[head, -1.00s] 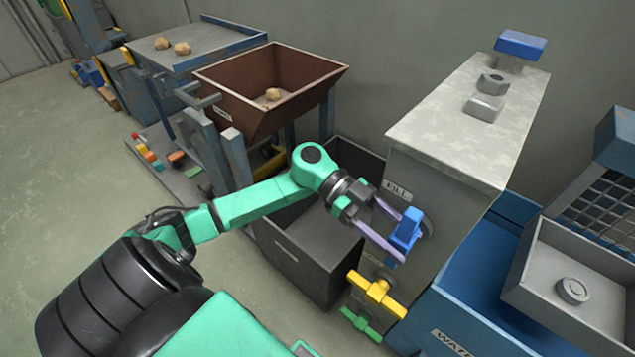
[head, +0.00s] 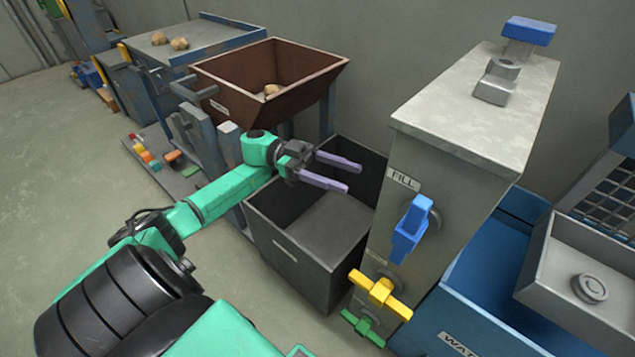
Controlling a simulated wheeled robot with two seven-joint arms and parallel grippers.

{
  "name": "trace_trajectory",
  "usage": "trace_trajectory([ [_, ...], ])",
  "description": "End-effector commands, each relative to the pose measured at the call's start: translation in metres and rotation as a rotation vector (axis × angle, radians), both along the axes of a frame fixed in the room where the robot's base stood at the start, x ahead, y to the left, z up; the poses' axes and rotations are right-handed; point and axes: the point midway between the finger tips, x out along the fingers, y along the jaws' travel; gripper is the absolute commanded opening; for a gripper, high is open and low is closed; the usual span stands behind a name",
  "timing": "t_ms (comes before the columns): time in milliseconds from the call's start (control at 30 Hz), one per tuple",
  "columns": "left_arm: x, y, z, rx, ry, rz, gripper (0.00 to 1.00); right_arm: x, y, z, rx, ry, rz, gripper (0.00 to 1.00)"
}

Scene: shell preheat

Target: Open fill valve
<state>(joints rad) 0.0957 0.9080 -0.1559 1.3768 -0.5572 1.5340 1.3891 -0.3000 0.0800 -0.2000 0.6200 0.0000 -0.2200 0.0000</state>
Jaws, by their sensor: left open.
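The fill valve's blue handle (head: 411,228) is on the front of the grey cabinet (head: 470,110), just under the FILL label (head: 403,180). The handle stands steeply, its top leaning a little right. My left gripper (head: 354,177) is open and empty, left of the handle and clearly apart from it. Its two purple fingers point right toward the cabinet, above the dark open bin. My right gripper is not in view.
Below the blue handle are a yellow handle (head: 380,294) and a green handle (head: 362,328). A dark bin (head: 305,262) stands left of the cabinet, a brown hopper (head: 225,100) behind it. A blue tank marked WATER (head: 440,312) is at the right.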

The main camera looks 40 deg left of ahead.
Motion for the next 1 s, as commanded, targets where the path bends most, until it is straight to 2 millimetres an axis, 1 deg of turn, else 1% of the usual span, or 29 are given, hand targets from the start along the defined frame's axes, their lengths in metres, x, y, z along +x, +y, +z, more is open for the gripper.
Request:
trace_trajectory([
  [33,0.011,0.003,0.009,-0.028,-0.002,0.067,0.60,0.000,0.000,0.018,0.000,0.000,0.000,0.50],
  [133,0.034,0.012,0.005,-0.064,-0.013,0.211,0.60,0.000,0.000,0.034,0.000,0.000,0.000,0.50],
  [233,0.055,0.024,-0.004,-0.083,-0.011,0.357,0.60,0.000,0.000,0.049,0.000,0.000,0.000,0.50],
  [367,0.075,0.041,-0.023,-0.078,0.007,0.538,0.60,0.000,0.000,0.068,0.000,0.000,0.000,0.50],
  [500,0.088,0.060,-0.050,-0.043,0.048,0.725,0.60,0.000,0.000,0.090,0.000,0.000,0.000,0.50],
  [600,0.091,0.072,-0.073,-0.004,0.083,0.833,0.60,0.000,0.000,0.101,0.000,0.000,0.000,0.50],
  [700,0.090,0.082,-0.094,0.042,0.122,0.925,0.60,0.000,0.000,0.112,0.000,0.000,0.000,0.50],
  [900,0.078,0.099,-0.138,0.152,0.210,1.075,0.60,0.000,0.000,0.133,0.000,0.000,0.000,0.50],
  [1000,0.071,0.103,-0.154,0.193,0.241,1.114,0.60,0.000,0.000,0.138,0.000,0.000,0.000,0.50],
])
